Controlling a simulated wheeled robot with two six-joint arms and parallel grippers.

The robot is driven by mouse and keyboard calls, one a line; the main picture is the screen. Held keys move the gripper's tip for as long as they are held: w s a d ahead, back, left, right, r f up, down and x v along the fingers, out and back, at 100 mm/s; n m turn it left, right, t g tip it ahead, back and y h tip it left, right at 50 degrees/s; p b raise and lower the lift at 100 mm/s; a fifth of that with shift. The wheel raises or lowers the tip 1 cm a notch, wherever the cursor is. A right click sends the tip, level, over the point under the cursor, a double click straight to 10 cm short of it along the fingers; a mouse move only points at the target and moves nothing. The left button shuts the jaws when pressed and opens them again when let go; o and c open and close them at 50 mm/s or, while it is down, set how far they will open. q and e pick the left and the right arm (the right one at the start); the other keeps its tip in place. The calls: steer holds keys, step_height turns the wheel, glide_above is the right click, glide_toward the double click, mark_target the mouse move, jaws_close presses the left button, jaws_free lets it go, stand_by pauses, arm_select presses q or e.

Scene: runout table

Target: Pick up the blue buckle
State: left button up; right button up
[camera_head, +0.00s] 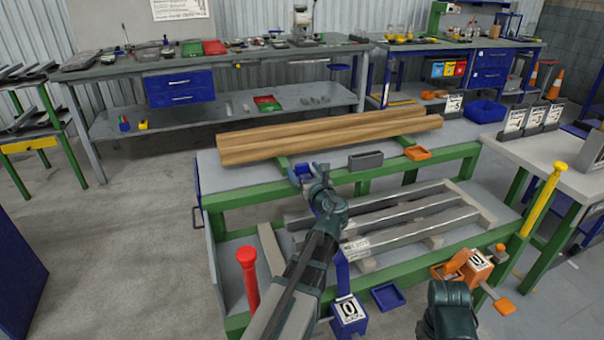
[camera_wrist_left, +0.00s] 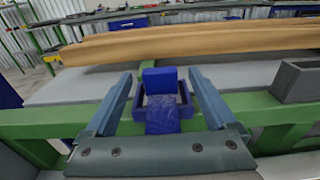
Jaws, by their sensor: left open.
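The blue buckle (camera_wrist_left: 162,112) is at the front edge of the green-framed table, in the middle of the left wrist view. It has an upright block at the back and a sloping tongue in front. My left gripper (camera_wrist_left: 160,76) is open, with one finger on each side of the buckle; I see gaps and no clear contact. In the head view the buckle (camera_head: 300,172) is a small blue patch, partly hidden by my left gripper (camera_head: 308,178). My right gripper is not in view; only a dark part of my right arm shows at the bottom.
Long wooden beams (camera_head: 325,135) lie across the table behind the buckle. A grey open box (camera_head: 366,161) and an orange tray (camera_head: 417,154) stand to the right along the edge. Metal bars (camera_head: 410,228) lie on the lower shelf. A red post (camera_head: 248,278) stands at the lower left.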

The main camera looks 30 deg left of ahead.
arm_select(q)
steer(key=x, duration=0.5)
steer(key=shift+f, duration=0.15)
steer(key=shift+c, duration=0.3)
jaws_close()
